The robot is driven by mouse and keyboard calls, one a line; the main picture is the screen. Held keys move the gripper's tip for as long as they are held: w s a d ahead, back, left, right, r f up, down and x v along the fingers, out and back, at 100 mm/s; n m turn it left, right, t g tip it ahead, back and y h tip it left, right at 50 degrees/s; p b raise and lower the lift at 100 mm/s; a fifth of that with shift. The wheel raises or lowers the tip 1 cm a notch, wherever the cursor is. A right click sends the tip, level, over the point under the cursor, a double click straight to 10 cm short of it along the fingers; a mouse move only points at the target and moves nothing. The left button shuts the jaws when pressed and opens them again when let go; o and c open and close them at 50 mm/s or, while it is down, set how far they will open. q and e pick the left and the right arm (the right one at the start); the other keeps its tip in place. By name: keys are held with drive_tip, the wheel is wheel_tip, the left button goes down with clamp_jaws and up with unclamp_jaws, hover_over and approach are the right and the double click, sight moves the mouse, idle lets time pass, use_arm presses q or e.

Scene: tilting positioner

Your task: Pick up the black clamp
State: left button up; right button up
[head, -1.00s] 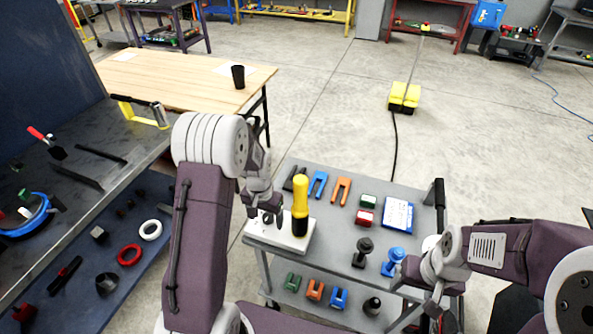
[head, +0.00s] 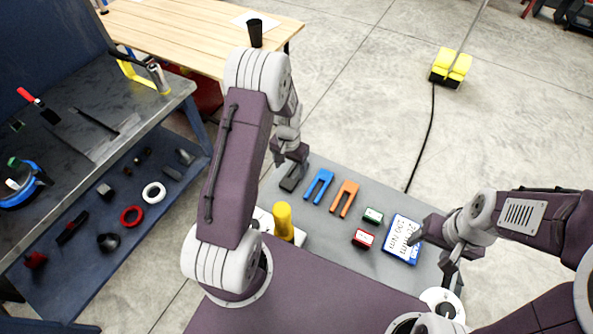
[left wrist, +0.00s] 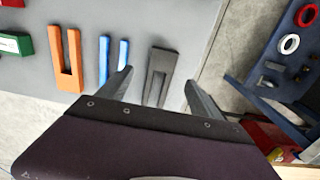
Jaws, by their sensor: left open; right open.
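The black clamp (head: 291,181) is a flat two-pronged fork lying on the grey cart top at its far left corner. It also shows in the left wrist view (left wrist: 163,60). My left gripper (head: 289,158) is open and empty above the clamp, hiding part of it in the head view. In the left wrist view the two fingers (left wrist: 158,80) stand apart, one on each side of the clamp; I cannot tell the height gap. My right gripper (head: 432,256) is open and empty near the cart's right side.
A blue fork (head: 319,186) lies close beside the clamp, then an orange fork (head: 344,198). Green (head: 373,215) and red (head: 363,238) blocks and a labelled blue-and-white box (head: 402,239) lie further right. A yellow cylinder (head: 283,221) stands on the near left side.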

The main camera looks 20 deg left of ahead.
sight(288, 182)
use_arm(q)
drive_tip(key=shift+s+f, duration=0.25)
drive_tip(key=shift+f, duration=0.25)
drive_tip(key=shift+s+f, duration=0.25)
drive_tip(key=shift+f, duration=0.2)
drive_tip(key=shift+w+a+f+p, duration=0.1)
drive_tip(key=shift+w+f+p, duration=0.3)
drive_tip(key=shift+w+f, duration=0.15)
drive_tip(key=f, duration=0.2)
drive_tip(key=f+p, duration=0.1)
drive_tip(key=f, duration=0.1)
drive_tip(key=shift+s+a, duration=0.1)
drive_tip(key=shift+s, duration=0.3)
drive_tip(key=shift+s+a+f, duration=0.1)
drive_tip(key=shift+f, duration=0.25)
use_arm(e)
wheel_tip(288, 182, up, 3)
drive_tip(key=shift+f, duration=0.2)
use_arm(q)
drive_tip(key=shift+w, duration=0.2)
drive_tip(key=c, duration=0.8)
clamp_jaws()
use_arm(e)
drive_tip(key=shift+a, duration=0.1)
